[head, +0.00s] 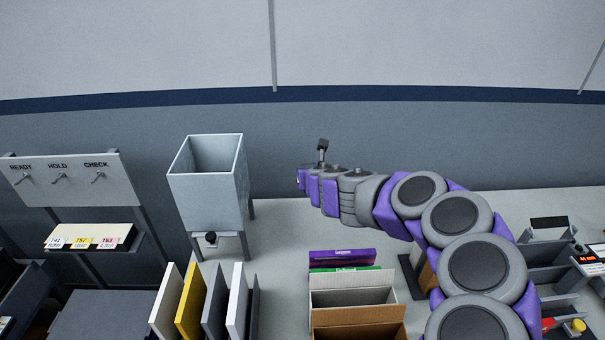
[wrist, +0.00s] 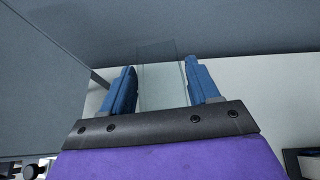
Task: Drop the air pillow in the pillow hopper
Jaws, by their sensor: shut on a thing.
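The pillow hopper (head: 207,200) is a grey open-topped metal bin on legs, left of my gripper in the head view. Its grey side wall (wrist: 55,85) fills the left of the wrist view. My gripper (wrist: 161,82) has two blue fingers, shut on a clear, see-through air pillow (wrist: 160,75) between them. In the head view, my gripper (head: 301,179) is at the end of my outstretched arm, right of the hopper and apart from it. The air pillow cannot be made out there.
An open cardboard box (head: 357,318) stands below my arm, with purple and green packs (head: 342,258) behind it. Upright panels (head: 190,300) stand in front of the hopper. A READY/HOLD/CHECK hook board (head: 70,180) is at left. The counter between hopper and arm is clear.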

